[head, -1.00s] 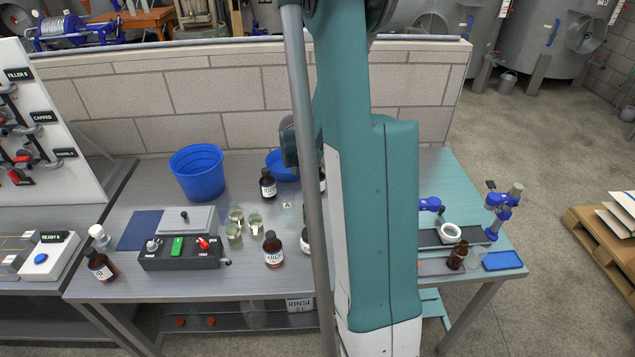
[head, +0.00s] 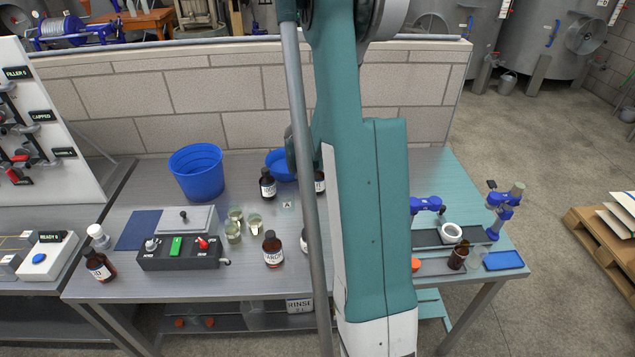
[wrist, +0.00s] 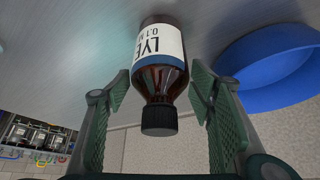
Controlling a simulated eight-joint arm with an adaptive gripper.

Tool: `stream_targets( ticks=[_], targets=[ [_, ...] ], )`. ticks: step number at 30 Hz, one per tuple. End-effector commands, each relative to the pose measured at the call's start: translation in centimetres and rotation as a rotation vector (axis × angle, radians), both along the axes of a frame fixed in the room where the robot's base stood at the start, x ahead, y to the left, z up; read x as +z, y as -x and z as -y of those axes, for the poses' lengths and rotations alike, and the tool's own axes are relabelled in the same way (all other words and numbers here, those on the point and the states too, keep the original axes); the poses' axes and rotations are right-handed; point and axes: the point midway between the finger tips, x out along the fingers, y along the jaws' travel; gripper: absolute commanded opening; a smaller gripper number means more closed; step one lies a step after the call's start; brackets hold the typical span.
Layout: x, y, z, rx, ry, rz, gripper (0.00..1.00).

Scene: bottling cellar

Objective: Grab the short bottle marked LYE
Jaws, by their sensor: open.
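The brown LYE bottle (wrist: 163,80) has a white label with a blue band and a black cap. It appears upside down in the wrist view, with its base against the table. My gripper (wrist: 160,90) is open, with one green-padded finger on each side of the bottle's shoulder and cap. Gaps show on both sides, so it does not grip the bottle.
The blue bowl (head: 279,164) lies close by; it also shows in the wrist view (wrist: 265,65). Other brown bottles stand at the bowl's left (head: 268,186) and nearer the front (head: 272,250). Several glass jars (head: 234,232) and a blue bucket (head: 197,174) stand further left.

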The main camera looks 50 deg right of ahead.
Motion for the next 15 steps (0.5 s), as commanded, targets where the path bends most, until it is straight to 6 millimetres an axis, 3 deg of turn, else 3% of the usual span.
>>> stream_targets(
  ticks=[12,15],
  targets=[
    [0.03,0.01,-0.01,0.000,0.000,0.000,0.54],
    [0.03,0.01,-0.01,0.000,0.000,0.000,0.41]
  ],
)
